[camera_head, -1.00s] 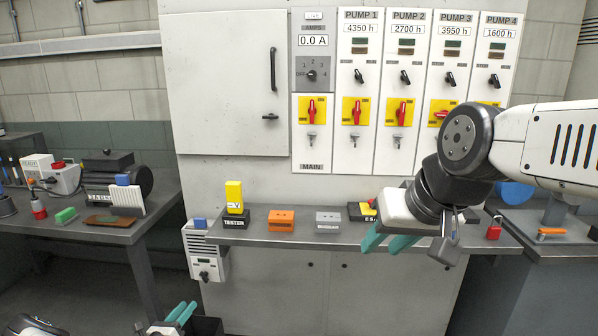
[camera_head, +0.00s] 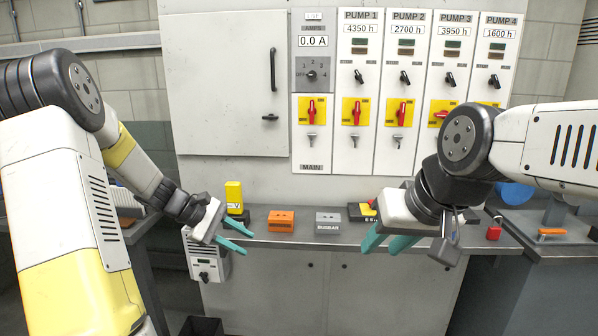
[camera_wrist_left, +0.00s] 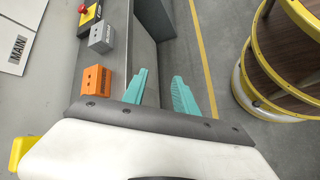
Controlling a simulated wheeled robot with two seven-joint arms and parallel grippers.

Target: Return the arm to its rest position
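My left gripper (camera_head: 249,242) is in front of the left part of the narrow grey shelf, its teal fingers spread and pointing right. In the left wrist view the left gripper (camera_wrist_left: 160,76) has an empty gap between its fingers, beside the shelf edge. My right gripper (camera_head: 384,248) is in front of the shelf's right part, with its teal fingers apart and nothing seen between them. My left arm (camera_head: 65,200) fills the left of the head view. My right arm (camera_head: 560,140) comes in from the right.
On the shelf (camera_head: 345,240) are a yellow tester (camera_head: 234,196), an orange block (camera_head: 281,221), a grey busbar block (camera_head: 328,222) and a red-and-yellow emergency-stop box (camera_head: 362,212). A red padlock (camera_head: 494,230) is at right. The pump cabinet (camera_head: 225,80) stands behind. The left bench is mostly hidden.

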